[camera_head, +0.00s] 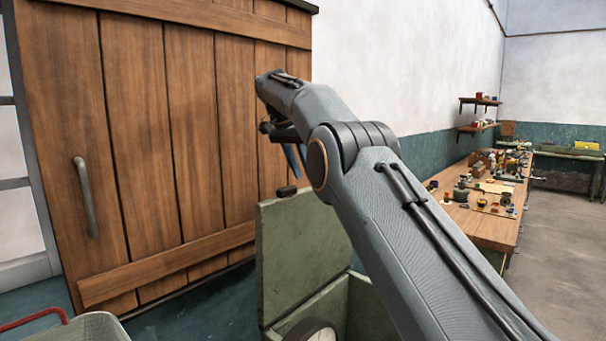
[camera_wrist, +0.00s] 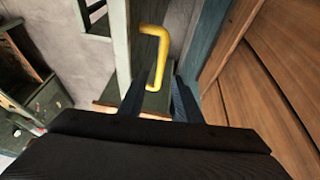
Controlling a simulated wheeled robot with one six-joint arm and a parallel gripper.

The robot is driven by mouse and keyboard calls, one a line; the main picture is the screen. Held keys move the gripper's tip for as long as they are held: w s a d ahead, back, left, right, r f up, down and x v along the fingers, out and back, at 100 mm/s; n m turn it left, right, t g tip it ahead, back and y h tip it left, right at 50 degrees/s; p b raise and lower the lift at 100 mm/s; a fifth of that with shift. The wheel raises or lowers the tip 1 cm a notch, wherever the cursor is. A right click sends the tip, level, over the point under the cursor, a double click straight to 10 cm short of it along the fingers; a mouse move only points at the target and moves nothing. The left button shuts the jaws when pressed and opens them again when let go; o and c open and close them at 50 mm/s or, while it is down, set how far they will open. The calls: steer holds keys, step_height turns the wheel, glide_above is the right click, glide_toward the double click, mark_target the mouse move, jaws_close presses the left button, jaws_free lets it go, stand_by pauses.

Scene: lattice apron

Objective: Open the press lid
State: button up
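A pale green box-like body (camera_head: 362,305), which I take to be the press, stands at the lower centre of the head view, partly hidden by my arm. A flat green panel (camera_head: 300,250), apparently its lid, stands upright at its left, with a small dark piece (camera_head: 287,191) at its top edge. My gripper (camera_head: 296,168) is above that piece, near the wooden door, partly hidden. In the wrist view my gripper (camera_wrist: 158,98) has its two dark fingers apart. A bent yellow bar (camera_wrist: 161,58) shows beyond and between them; I cannot tell if they touch it.
A large wooden door (camera_head: 190,150) with a metal handle (camera_head: 85,197) fills the left, close to my gripper. A round dial (camera_head: 312,331) is at the bottom. A cluttered workbench (camera_head: 490,226) stands at right, with clear floor (camera_head: 565,255) beyond it.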

steer(key=c, duration=0.5)
steer(key=shift+s+a+r, duration=0.15)
steer(key=shift+a+r, duration=0.05)
steer(key=shift+r, duration=0.2)
jaws_close()
steer(key=s+a+r+t+y+b, duration=0.2)
steer(key=s+a+r+t+b, duration=0.15)
steer(key=s+r, duration=0.75)
steer(key=s+d+f+n+t+y+b, duration=0.1)
steer(key=s+f+b, duration=0.15)
steer(key=s, duration=0.75)
steer(key=s+d+f+y+b, duration=0.1)
steer(key=s+f+y+b, duration=0.15)
steer(key=s, duration=0.75)
steer(key=w+a+r+p+x, duration=0.1)
steer(key=p+x, duration=0.4)
steer(key=x, duration=0.7)
steer(key=shift+w+a+h, duration=0.45)
steer(key=shift+w+a, duration=0.05)
steer(key=shift+a, duration=0.1)
